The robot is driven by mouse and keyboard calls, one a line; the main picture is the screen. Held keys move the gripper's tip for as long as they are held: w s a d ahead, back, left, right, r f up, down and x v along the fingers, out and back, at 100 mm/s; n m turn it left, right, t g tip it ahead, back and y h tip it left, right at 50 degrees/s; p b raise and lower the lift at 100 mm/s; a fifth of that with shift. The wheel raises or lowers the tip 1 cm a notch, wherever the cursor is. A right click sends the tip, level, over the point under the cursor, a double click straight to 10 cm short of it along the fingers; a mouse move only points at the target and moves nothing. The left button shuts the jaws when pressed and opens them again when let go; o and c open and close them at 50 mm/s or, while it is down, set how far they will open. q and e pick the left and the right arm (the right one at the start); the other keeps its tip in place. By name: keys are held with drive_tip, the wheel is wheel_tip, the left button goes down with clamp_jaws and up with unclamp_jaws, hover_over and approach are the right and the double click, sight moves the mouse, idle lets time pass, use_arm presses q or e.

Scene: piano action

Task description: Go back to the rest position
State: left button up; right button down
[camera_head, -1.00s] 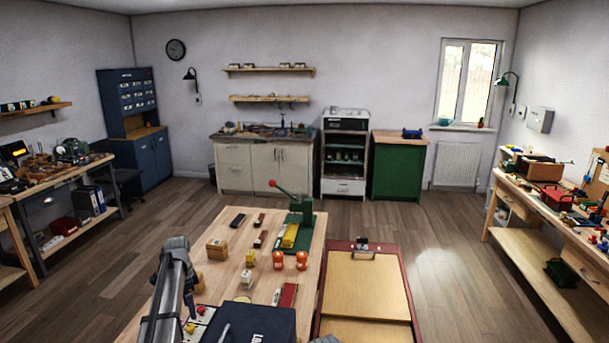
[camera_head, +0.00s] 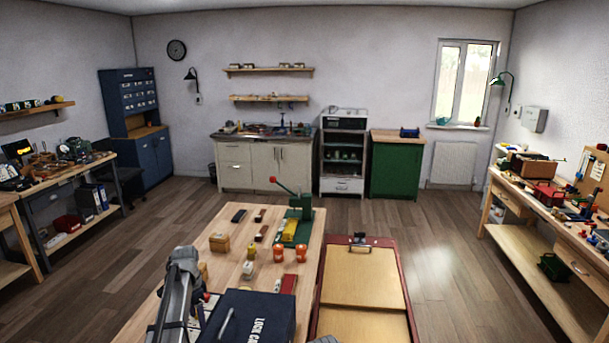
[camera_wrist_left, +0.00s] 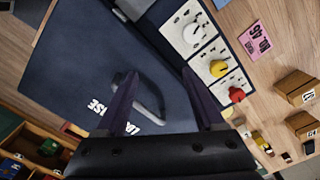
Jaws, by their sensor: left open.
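My left gripper (camera_head: 206,297) is low in the head view, at the left side of a navy case (camera_head: 262,312) with white lettering. In the left wrist view the open gripper (camera_wrist_left: 160,78) has its two dark fingers spread over the navy case (camera_wrist_left: 70,60). The case's grey handle (camera_wrist_left: 150,98) shows between and beyond the fingers, and nothing is gripped. Whether the fingers touch the case I cannot tell. My right gripper does not show clearly; only a small grey piece appears at the bottom edge.
Small boxes, orange cups (camera_head: 274,254) and a green lever press (camera_head: 299,212) stand farther along the wooden bench (camera_head: 200,275). A red-framed tray (camera_head: 366,275) is to the right. The floor beyond is clear.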

use_arm(q)
drive_tip(key=s+d+n, duration=0.1)
drive_tip(key=s+d, duration=0.2)
drive_tip(key=s, duration=0.1)
drive_tip(key=s+d+n, duration=0.1)
drive_tip(key=s+d, duration=0.2)
drive_tip(key=s, duration=0.1)
drive_tip(key=s+d+n, duration=0.2)
drive_tip(key=s+d, duration=0.1)
drive_tip(key=s, duration=0.1)
drive_tip(key=shift+s+d, duration=0.1)
drive_tip(key=shift+d, duration=0.05)
drive_tip(key=s+d+n, duration=0.3)
drive_tip(key=s+d, duration=0.1)
drive_tip(key=s, duration=0.3)
drive_tip(key=s+d+n, duration=0.2)
drive_tip(key=s+d, duration=0.1)
drive_tip(key=s, duration=0.4)
drive_tip(key=s+d+f+m+y+b, duration=0.1)
drive_tip(key=s+d+f+m+b, duration=0.2)
drive_tip(key=d+f+b, duration=0.4)
drive_tip(key=s+d, duration=0.1)
drive_tip(key=d, duration=0.3)
drive_tip(key=shift+s+f+m+b, duration=0.2)
drive_tip(key=shift+s+m+b, duration=0.1)
drive_tip(key=shift+s, duration=0.05)
